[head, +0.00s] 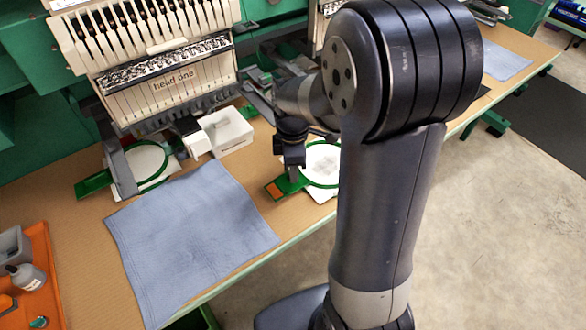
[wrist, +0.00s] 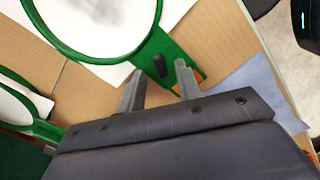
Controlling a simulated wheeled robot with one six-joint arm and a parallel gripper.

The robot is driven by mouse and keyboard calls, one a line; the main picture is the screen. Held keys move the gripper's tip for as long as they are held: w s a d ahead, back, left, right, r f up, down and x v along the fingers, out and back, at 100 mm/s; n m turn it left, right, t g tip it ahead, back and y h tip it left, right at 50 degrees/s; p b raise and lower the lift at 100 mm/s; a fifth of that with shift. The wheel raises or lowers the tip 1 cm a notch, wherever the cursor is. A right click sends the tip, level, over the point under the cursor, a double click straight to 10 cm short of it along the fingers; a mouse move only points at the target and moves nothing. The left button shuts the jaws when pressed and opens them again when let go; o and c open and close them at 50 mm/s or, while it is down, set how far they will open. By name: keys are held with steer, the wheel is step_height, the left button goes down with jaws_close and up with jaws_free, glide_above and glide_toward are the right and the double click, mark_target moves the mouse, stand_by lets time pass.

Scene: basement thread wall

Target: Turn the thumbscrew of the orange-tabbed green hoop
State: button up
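The green hoop with the orange tab (head: 275,189) lies on the bench, its ring (head: 305,179) partly hidden by my arm in the head view. In the wrist view its ring (wrist: 146,44) fills the top, around white fabric, and its orange tab (wrist: 196,76) shows behind the right finger. The thumbscrew (wrist: 160,65) is a small dark peg on the green bracket outside the ring. My gripper (wrist: 159,68) is open, with the thumbscrew appearing between its fingertips; I cannot tell whether either finger touches it. In the head view my gripper (head: 291,160) is above the tab end.
A second green hoop (head: 165,172) with a green tab lies left, under the "head one" machine (head: 165,80). A white box (head: 228,130) stands between them. A blue cloth (head: 190,240) covers the bench front. An orange tray (head: 45,265) with a bottle is far left.

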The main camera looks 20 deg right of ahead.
step_height(320, 180, up, 9)
steer(key=shift+r, duration=0.15)
stand_by(0.4)
step_height(320, 180, down, 11)
steer(key=shift+r, duration=0.1)
stand_by(0.6)
